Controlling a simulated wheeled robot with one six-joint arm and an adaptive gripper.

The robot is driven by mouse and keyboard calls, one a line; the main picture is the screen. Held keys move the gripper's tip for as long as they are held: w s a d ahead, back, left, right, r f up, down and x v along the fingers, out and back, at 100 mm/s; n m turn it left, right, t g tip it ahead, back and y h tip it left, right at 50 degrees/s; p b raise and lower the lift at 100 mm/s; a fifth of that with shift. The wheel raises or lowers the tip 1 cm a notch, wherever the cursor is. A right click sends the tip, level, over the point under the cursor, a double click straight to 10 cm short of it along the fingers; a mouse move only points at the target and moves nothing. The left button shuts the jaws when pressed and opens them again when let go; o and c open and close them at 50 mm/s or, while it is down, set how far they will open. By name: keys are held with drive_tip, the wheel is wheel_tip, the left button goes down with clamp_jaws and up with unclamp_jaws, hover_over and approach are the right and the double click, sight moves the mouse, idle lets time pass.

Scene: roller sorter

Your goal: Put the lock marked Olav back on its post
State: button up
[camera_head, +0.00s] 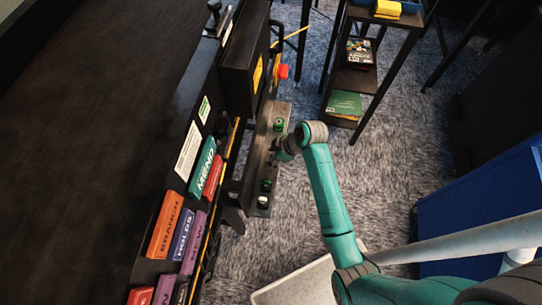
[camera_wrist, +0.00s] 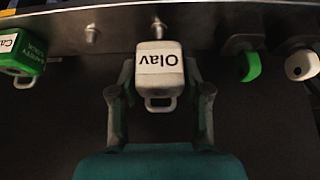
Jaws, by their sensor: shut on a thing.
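The pale grey lock marked Olav (camera_wrist: 158,68) is between the fingers of my gripper (camera_wrist: 158,85) in the wrist view, its label upside down and its small loop toward my palm. My gripper is shut on it. A metal post (camera_wrist: 157,24) stands on the rail just beyond the lock, in line with it; I cannot tell whether they touch. A second bare post (camera_wrist: 92,33) is to its left. In the head view my gripper (camera_head: 277,155) is at the narrow panel (camera_head: 258,158), and the lock is too small to make out.
A green lock (camera_wrist: 27,52) hangs at the left in the wrist view. A red knob (camera_head: 283,71) is farther up the panel. Labelled blocks (camera_head: 165,225) line the dark table's edge.

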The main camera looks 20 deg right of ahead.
drive_tip(key=shift+f, duration=1.55)
idle(0.4)
drive_tip(key=o, duration=1.3)
drive_tip(key=v, duration=1.2)
